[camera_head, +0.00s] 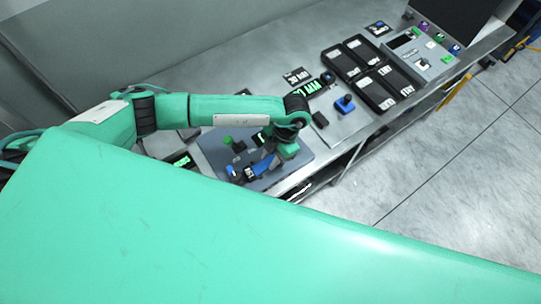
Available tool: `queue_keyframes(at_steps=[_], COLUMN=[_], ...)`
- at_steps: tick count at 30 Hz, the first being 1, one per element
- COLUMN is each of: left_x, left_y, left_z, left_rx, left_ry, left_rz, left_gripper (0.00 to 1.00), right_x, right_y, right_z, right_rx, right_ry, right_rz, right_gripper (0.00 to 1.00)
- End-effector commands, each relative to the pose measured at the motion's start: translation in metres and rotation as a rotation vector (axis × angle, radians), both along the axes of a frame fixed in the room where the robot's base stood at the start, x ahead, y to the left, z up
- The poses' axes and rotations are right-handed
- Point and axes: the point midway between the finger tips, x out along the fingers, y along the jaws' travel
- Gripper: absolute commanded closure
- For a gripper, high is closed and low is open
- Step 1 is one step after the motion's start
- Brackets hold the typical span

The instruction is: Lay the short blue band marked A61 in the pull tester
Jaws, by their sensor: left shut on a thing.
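My left gripper (283,153) reaches down over a grey-blue plate (213,150), which carries small black and green parts and appears to be the pull tester. The gripper is shut on a short blue band (263,166), which slants down to the left from the fingers. A pale label shows near its lower end, but its marking is too small to read. A blue and white piece (234,173) is just left of that end. I cannot tell whether the band touches the plate. My right gripper is not in view.
Black trays (357,72) with white labels stand on the grey bench to the upper right. A blue-topped piece (345,103) is nearer, beside a small black block (320,119). A grey panel with coloured knobs (423,53) is at the far end. My own green body hides the foreground.

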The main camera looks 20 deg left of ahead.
Motion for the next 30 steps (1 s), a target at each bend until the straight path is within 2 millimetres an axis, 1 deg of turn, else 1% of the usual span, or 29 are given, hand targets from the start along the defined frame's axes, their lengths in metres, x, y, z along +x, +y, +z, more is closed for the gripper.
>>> queue_keyframes(at_steps=[1, 2, 3, 5, 13, 16, 17, 20, 24, 30], left_x=[0.000, 0.000, 0.000, 0.000, 0.000, 0.000, 0.002, 0.007, 0.017, 0.029], left_y=[0.000, 0.000, 0.000, 0.000, 0.000, 0.000, -0.001, -0.005, -0.013, -0.023], left_z=[-0.003, -0.002, -0.001, -0.001, -0.001, 0.003, 0.003, 0.016, 0.043, 0.082], left_rx=[0.000, 0.000, 0.000, 0.000, 0.000, 0.000, -0.001, -0.002, -0.002, -0.002], left_ry=[0.000, 0.000, 0.000, 0.000, 0.000, 0.000, -0.002, -0.004, -0.005, -0.005], left_rz=[0.000, 0.000, 0.000, 0.000, 0.000, 0.000, 0.000, 0.000, -0.003, -0.002], left_gripper=[0.95, 0.68, 0.60, 0.50, 0.50, 0.50, 0.50, 0.50, 0.50, 0.50], right_x=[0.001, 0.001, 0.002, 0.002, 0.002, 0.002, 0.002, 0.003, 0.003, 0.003], right_y=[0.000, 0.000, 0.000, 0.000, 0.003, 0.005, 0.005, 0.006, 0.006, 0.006], right_z=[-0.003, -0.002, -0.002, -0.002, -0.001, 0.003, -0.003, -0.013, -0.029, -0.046], right_rx=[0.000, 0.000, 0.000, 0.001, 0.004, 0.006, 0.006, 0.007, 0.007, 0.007], right_ry=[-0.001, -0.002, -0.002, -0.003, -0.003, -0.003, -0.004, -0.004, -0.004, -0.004], right_rz=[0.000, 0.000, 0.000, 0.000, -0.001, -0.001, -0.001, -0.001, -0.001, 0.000], right_gripper=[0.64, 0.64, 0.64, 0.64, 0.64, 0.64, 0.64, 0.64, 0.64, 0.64])
